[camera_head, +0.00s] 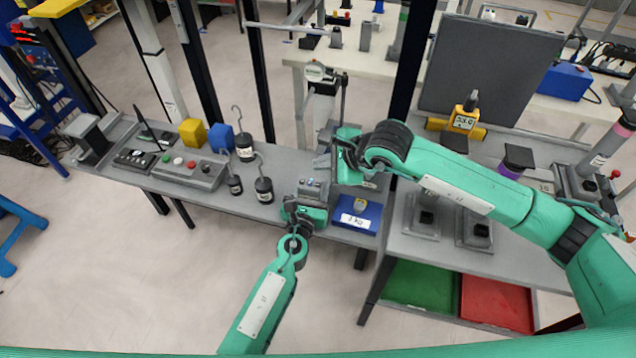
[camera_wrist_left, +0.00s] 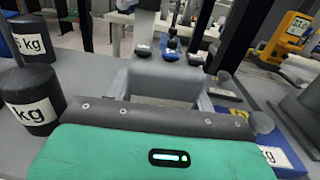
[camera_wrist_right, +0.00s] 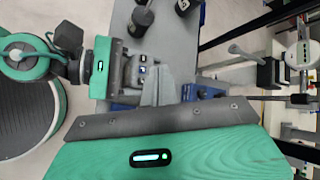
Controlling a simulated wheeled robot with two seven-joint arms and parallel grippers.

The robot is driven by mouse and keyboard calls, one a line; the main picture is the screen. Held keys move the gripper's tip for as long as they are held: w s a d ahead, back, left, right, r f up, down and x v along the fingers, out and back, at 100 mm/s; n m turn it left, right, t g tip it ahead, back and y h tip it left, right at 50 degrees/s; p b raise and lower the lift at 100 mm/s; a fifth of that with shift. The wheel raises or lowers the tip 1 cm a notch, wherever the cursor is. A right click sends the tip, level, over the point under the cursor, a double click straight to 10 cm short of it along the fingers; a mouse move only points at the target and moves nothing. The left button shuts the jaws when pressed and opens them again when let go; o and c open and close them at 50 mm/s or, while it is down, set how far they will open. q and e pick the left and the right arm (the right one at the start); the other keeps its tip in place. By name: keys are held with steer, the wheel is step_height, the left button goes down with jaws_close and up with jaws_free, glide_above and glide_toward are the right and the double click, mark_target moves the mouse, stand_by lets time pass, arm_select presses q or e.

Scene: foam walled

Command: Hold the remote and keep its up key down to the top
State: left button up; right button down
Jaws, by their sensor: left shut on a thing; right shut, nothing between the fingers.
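The remote (camera_head: 312,184) is a small grey box with light and dark keys, held near the table's front edge at the middle. It also shows in the right wrist view (camera_wrist_right: 141,74). My left gripper (camera_head: 308,196) is shut on it from the front. My right gripper (camera_head: 324,161) is shut and empty, just behind and right of the remote. In the right wrist view its grey fingertips (camera_wrist_right: 158,84) are close beside the remote's keyed face; I cannot tell whether they touch a key. My right forearm hides part of the area behind.
Black hooked weights (camera_head: 264,190) and a grey button box (camera_head: 190,170) stand to the left. A yellow display (camera_head: 464,120) is at the right.

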mark_target(318, 185)
steer(key=shift+f, duration=2.05)
steer(key=shift+f, duration=0.1)
stand_by(0.4)
steer(key=shift+f, duration=0.3)
